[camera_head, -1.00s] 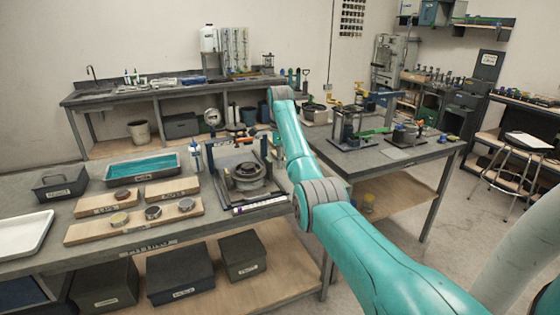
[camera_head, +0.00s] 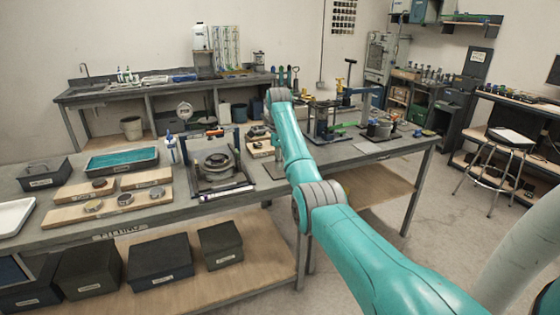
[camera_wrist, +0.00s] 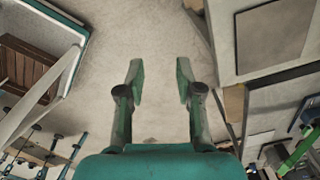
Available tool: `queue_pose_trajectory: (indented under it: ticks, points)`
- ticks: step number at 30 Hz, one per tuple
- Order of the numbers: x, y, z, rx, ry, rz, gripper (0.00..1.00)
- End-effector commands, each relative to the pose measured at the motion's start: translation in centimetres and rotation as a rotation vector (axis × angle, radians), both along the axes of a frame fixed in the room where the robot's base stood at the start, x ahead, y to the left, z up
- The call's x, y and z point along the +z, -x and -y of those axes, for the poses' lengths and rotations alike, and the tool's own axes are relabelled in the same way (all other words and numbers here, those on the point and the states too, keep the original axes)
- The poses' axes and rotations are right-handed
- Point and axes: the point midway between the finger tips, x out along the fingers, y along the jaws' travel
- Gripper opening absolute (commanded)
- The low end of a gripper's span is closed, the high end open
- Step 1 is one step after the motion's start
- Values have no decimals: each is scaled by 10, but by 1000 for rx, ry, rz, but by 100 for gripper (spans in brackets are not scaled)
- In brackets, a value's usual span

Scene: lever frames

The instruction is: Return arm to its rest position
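My arm reaches up from the lower right in the head view, turquoise with grey ribbed joints. Its far end stands in front of the back bench, and my gripper is not visible in that view. In the wrist view my gripper (camera_wrist: 160,82) is open, its two fingers well apart with nothing between them. Bare floor (camera_wrist: 158,40) shows between and beyond the fingers.
The front bench (camera_head: 255,190) on the left holds a ring-shaped fixture (camera_head: 215,162), a teal-lined tray (camera_head: 122,160) and wooden boards (camera_head: 147,179). A stool (camera_head: 492,165) stands at the right. Floor between is clear.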

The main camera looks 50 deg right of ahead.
Motion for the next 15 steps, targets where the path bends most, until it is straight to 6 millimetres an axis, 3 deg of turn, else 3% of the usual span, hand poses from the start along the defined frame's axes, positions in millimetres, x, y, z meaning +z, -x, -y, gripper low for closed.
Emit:
queue_pose_trajectory:
  ticks: [12,15]
  points:
    - [-2,-1,-2,7,1,1,35]
    - [-10,-3,-4,19,4,4,35]
